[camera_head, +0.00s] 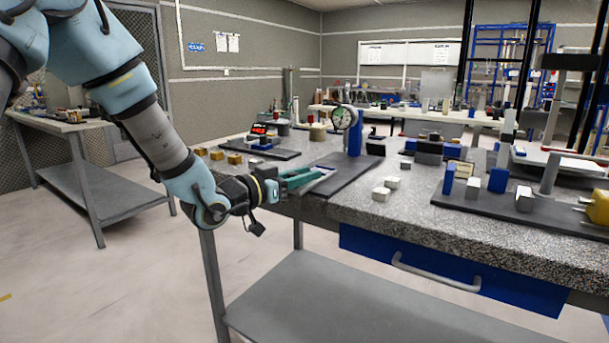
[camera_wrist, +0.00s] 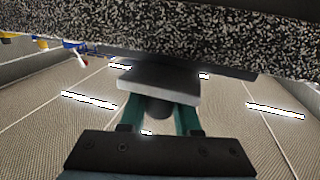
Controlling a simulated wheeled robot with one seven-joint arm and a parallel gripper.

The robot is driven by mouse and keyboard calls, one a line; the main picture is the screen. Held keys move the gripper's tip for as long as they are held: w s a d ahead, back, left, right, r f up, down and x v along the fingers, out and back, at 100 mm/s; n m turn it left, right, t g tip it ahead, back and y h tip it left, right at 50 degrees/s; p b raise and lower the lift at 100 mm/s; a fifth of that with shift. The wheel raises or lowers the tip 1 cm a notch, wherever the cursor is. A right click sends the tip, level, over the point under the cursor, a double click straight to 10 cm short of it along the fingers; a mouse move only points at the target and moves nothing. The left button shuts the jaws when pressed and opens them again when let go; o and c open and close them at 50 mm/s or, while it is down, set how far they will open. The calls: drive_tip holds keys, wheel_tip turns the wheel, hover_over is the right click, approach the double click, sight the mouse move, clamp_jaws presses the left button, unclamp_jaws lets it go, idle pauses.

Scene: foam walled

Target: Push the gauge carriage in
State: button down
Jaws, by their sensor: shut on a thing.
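The dial gauge (camera_head: 342,118) with a white round face is mounted on a blue upright (camera_head: 355,140). It stands on a dark flat base (camera_head: 348,176) near the front left edge of the speckled bench. My gripper (camera_head: 303,178) reaches in from the left at the base's front end, its teal fingers at bench-top height. In the wrist view the fingers (camera_wrist: 160,110) close around a dark round piece (camera_wrist: 159,106) under a light grey plate (camera_wrist: 165,84), which appears to be the carriage end. The fingers hide part of this piece in the head view.
A blue drawer (camera_head: 450,270) with a handle is under the bench edge. The floor at left is clear.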

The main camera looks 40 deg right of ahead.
sight(325, 171)
drive_tip(key=shift+d, duration=0.1)
idle(0.3)
drive_tip(key=d, duration=0.3)
drive_tip(key=w+d, duration=0.1)
drive_tip(key=d, duration=0.1)
drive_tip(key=w+d, duration=0.1)
drive_tip(key=d, duration=0.2)
drive_tip(key=shift+w+d+b, duration=0.2)
drive_tip(key=shift+d+b, duration=0.1)
drive_tip(key=shift+b, duration=0.1)
drive_tip(key=c, duration=0.6)
unclamp_jaws()
drive_tip(key=a, duration=1.1)
drive_tip(key=shift+b, duration=0.3)
